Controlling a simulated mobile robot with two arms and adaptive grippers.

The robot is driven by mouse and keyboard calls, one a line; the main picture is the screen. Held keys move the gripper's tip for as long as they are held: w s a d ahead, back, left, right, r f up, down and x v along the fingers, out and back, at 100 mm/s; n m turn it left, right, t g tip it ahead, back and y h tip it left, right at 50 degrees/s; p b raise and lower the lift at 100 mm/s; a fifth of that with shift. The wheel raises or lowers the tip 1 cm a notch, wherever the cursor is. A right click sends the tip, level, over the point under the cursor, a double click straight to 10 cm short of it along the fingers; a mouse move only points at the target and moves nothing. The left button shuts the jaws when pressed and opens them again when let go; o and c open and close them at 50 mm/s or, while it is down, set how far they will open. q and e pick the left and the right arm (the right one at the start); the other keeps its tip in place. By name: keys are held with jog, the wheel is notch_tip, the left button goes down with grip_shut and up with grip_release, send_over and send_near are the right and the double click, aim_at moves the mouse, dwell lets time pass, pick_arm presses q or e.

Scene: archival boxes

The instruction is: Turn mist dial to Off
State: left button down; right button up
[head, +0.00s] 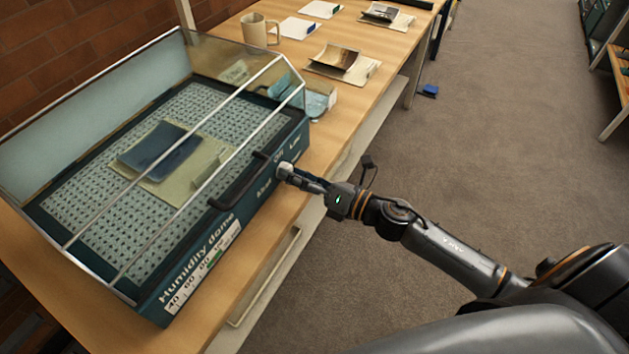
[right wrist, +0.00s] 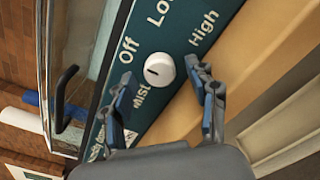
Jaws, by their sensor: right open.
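The mist dial is a round white knob (right wrist: 159,69) with a short dark mark on its left part, on the teal front panel of the humidity dome (head: 215,235). Around it, in the right wrist view, "Off" is upper left, "Low" above, "High" upper right and "Mist" below left. I cannot tell exactly which label the mark points at. My right gripper (right wrist: 160,78) is open, with its fingers on either side of the dial; contact is not clear. In the head view the right gripper (head: 291,173) is at the panel and largely covers the dial. My left gripper is not in view.
A black handle (head: 240,182) sticks out beside the dial. The dome stands on a wooden table (head: 335,105). A beige mug (head: 259,30), a blue-grey tray (head: 316,102) and papers lie beyond it. A small blue object (head: 429,91) lies on the clear carpet.

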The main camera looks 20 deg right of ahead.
jog(key=v, duration=1.1)
jog(key=shift+s+d, duration=0.2)
jog(key=w+d+f+m+h, duration=0.1)
jog(key=d+f+m+h, duration=0.55)
jog(key=f+m, duration=0.55)
jog(key=s+d+f+m+g+h+p, duration=0.1)
jog(key=s+d+f+m+g+h, duration=0.2)
jog(key=f, duration=0.7)
jog(key=s+d+f+m+h+p, duration=0.1)
jog(key=s+f+m, duration=0.35)
jog(key=f, duration=0.45)
jog(key=s+a+f+m+g, duration=0.3)
jog(key=s+f, duration=0.3)
jog(key=s, duration=0.3)
jog(key=s+a+f+m+g, duration=0.3)
jog(key=s+f+m, duration=0.2)
jog(key=s, duration=0.4)
jog(key=s+a+f+m+g+p, duration=0.1)
jog(key=s+a+f+m+g, duration=0.2)
jog(key=s+f, duration=0.5)
jog(key=shift+s+a+m+g, duration=0.3)
jog(key=shift+s+m+g, duration=0.25)
jog(key=shift+m, duration=0.3)
jog(key=shift+h, duration=0.25)
